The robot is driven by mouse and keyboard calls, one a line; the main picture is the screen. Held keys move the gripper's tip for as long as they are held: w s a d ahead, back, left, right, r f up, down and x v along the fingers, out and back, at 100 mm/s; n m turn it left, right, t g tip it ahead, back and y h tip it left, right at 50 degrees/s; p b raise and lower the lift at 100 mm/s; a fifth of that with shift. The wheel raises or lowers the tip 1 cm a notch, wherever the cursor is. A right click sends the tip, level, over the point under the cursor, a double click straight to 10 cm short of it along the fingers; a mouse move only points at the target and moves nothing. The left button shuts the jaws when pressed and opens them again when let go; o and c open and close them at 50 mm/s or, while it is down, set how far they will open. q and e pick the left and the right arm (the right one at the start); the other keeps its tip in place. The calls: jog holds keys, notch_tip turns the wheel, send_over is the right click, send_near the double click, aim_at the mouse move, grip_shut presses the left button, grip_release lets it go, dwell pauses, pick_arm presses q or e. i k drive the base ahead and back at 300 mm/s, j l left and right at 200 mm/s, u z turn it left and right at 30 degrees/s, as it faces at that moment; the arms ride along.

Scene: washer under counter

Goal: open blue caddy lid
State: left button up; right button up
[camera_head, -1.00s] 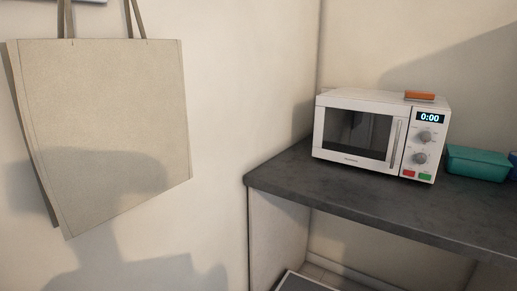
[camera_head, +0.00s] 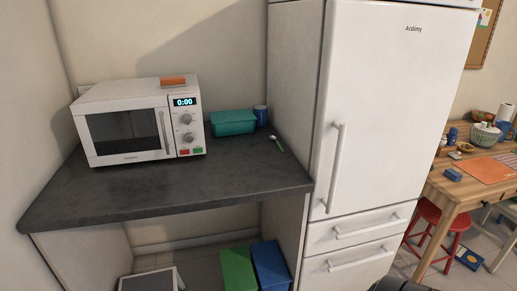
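A blue caddy (camera_head: 270,264) stands on the floor under the counter, against the side panel by the fridge. Its top looks covered by a flat blue lid, and its lower part is cut off by the picture's bottom edge. A green caddy (camera_head: 238,270) of similar shape stands touching or close beside it on the left.
A dark counter (camera_head: 150,195) above the caddies carries a white microwave (camera_head: 125,130), a teal container (camera_head: 233,122), a blue cup (camera_head: 261,114) and a spoon. A white fridge (camera_head: 375,120) stands right of it. A wooden table (camera_head: 450,195) with red stools is far right.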

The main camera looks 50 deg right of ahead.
aim_at(271, 268)
jog(key=z, duration=1.6)
